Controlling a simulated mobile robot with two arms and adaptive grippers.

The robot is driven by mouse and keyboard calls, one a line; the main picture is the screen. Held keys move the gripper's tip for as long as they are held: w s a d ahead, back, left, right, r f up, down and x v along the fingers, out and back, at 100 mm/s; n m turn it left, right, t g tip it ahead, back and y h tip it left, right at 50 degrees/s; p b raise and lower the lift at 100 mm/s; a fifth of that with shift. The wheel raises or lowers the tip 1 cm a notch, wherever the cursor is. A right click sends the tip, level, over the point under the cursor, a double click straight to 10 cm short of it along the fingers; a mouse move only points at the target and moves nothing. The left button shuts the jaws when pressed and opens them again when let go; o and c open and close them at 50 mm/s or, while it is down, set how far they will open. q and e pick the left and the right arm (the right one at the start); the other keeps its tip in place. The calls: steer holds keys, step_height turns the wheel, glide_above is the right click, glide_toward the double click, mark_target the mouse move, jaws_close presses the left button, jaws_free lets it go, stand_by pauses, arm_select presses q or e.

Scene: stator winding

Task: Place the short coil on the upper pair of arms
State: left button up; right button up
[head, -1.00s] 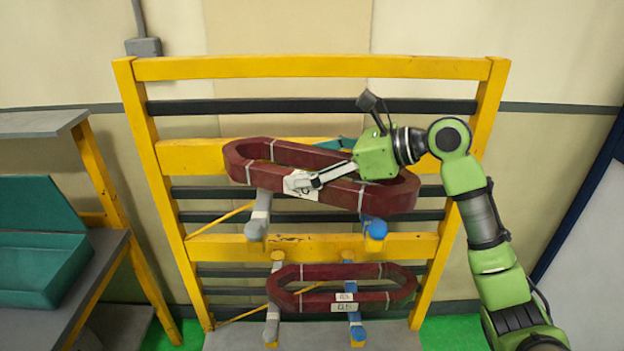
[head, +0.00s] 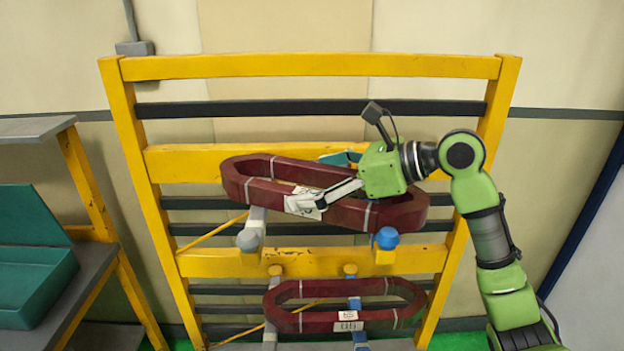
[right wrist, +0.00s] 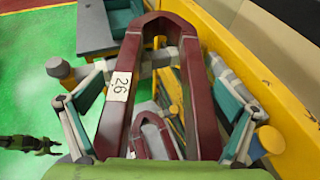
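The short coil (head: 376,214), a dark red long ring with a white label, is at the height of the upper pair of arms, tilted with its left end higher in the head view. It also shows in the right wrist view (right wrist: 114,119). My right gripper (head: 322,198) spans its width, with a finger at each long side, and appears shut on it. The upper arms are a grey one (head: 248,240) at left and a blue one (head: 386,238) at right, just below the coil. Whether the coil touches them cannot be told.
The yellow rack (head: 310,66) stands behind. A second dark red coil (head: 290,322) lies on the lower arms. A teal box (head: 40,283) sits on a grey shelf at left. The floor in front of the rack shows green.

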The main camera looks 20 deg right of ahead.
steer(key=shift+r, duration=0.1)
steer(key=shift+s+d, duration=0.15)
steer(key=shift+d, duration=0.15)
steer(key=b+v, duration=0.2)
steer(key=v, duration=0.8)
steer(key=shift+s+d+r+b, duration=0.15)
steer(key=shift+s+d+b, duration=0.1)
steer(key=shift+b, duration=0.15)
arm_select(q)
steer(key=f, duration=0.1)
steer(key=w+f, duration=0.1)
steer(key=shift+w+f, duration=0.1)
steer(key=shift+f, duration=0.3)
arm_select(e)
steer(key=shift+s+d+r, duration=0.15)
steer(key=shift+s+r, duration=0.05)
steer(key=shift+s, duration=0.05)
